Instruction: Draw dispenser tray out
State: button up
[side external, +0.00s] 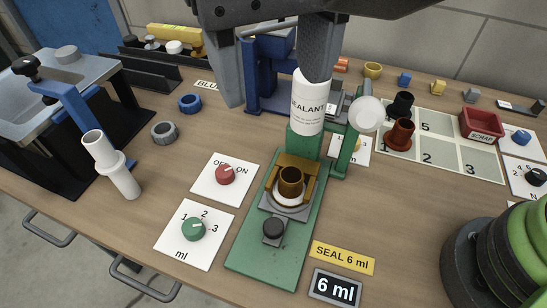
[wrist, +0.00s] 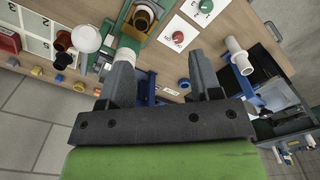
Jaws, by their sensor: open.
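The dispenser (side external: 287,245) has a green base and carries a white bottle marked SEALANT (side external: 308,115). Its grey tray (side external: 272,212) has a black knob (side external: 273,228) at the front. A brown cup (side external: 291,180) sits upright on a white ring over the tray, beneath a brown bracket. The cup also shows at the top of the wrist view (wrist: 143,16). My gripper (side external: 275,90) is open and empty, high near the bottle and away from the tray knob. In the wrist view (wrist: 162,70) its fingers are wide apart, one overlapping the bottle in the picture.
A red dial (side external: 225,174) and a green dial (side external: 193,229) stand left of the dispenser. A white pipe fitting (side external: 111,165) stands farther left. Yellow SEAL 6 ml (side external: 342,258) and black 6 ml signs lie at right. A blue stand (side external: 270,75) is behind the bottle.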

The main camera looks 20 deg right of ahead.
aim_at(274, 225)
notch_tip(274, 225, down, 25)
jog(key=shift+r, duration=0.1)
